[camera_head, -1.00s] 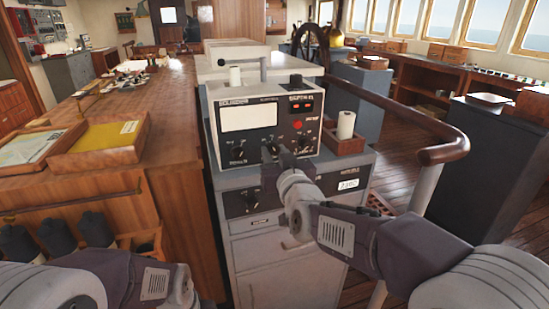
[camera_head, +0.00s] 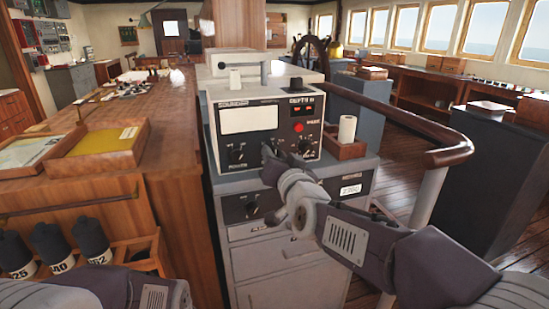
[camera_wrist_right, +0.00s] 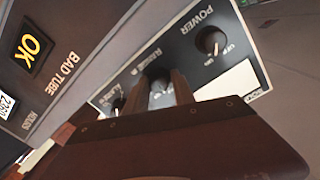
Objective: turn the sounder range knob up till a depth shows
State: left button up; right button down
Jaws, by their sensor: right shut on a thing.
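The sounder (camera_head: 221,145) is a pale box with a white screen, a row of dark knobs and a small red-lit depth display (camera_head: 304,110), whose marks are too small to read. My right gripper (camera_head: 270,153) is at the middle knob of its lower front and hides most of that knob. In the right wrist view the right gripper (camera_wrist_right: 163,93) is shut on a dark knob, the range knob (camera_wrist_right: 158,82), with a finger on either side. The power knob (camera_wrist_right: 212,42) stands apart from the fingers. My left forearm shows at the lower left; its gripper is out of view.
A wooden holder with a white roll (camera_head: 346,130) stands right of the sounder. A curved wooden handrail (camera_head: 400,115) passes close to my right arm. A chart table with a yellow folder (camera_head: 105,138) lies to the left. Bottles (camera_head: 52,243) stand in a rack below it.

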jog(key=shift+f, duration=0.1)
jog(key=c, duration=1.2)
grip_release()
jog(key=shift+d, duration=0.1)
jog(key=shift+c, duration=0.2)
jog(key=shift+o, duration=0.6)
jog(key=shift+d, duration=0.1)
jog(key=p+v, duration=0.1)
jog(key=v, duration=0.8)
